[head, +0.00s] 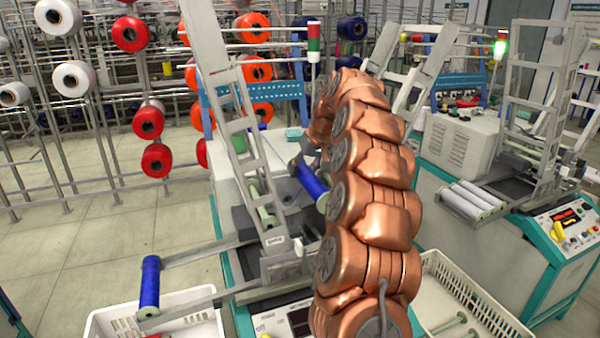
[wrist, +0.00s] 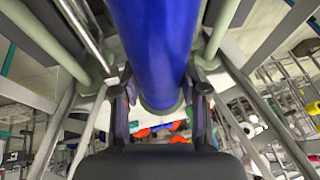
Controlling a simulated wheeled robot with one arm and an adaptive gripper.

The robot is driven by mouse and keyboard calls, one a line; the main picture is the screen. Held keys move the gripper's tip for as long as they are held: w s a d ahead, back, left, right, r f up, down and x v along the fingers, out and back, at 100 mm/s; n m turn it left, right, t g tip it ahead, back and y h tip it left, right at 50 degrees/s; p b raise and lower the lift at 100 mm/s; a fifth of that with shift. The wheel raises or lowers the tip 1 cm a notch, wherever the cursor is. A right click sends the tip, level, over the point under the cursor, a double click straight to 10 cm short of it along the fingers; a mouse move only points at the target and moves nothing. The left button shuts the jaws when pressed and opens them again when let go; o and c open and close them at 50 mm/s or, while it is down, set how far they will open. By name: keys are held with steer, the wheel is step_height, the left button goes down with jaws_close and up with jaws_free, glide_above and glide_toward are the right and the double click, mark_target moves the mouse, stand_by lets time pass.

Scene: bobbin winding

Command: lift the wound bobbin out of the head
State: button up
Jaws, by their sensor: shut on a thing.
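The wound bobbin, thick with blue yarn (head: 311,182), shows in the head view just left of my copper arm, tilted, above the winding machine's dark bed. My arm hides its right end. In the wrist view the blue bobbin (wrist: 155,45) runs away from the camera between my gripper's two fingers (wrist: 160,100), which are shut on its sides. Green-grey rods and metal bars of the winding head (wrist: 224,35) stand close on both sides. I cannot tell whether the bobbin still touches the holders.
A second blue bobbin (head: 150,282) sits on a low pair of arms at left, over a white crate (head: 185,326). A white crate with empty bobbins (head: 470,290) stands at right. A slanted ladder-like frame (head: 240,130) rises beside the winding head.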

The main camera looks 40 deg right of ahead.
mark_target(326, 196)
steer(key=shift+s+a+f+b, duration=0.1)
steer(key=shift+s+a+b, duration=0.8)
steer(key=shift+s, duration=1.5)
steer(key=shift+s+a+r+b, duration=0.1)
steer(key=shift+s+a+b, duration=0.25)
steer(key=shift+s+b, duration=1.55)
steer(key=shift+s+a+f+b, duration=0.1)
steer(key=shift+s+a+b, duration=0.55)
steer(key=shift+s, duration=2.25)
steer(key=s+a+b, duration=0.2)
steer(key=s+b, duration=0.1)
steer(key=s, duration=0.6)
steer(key=shift+a, duration=0.15)
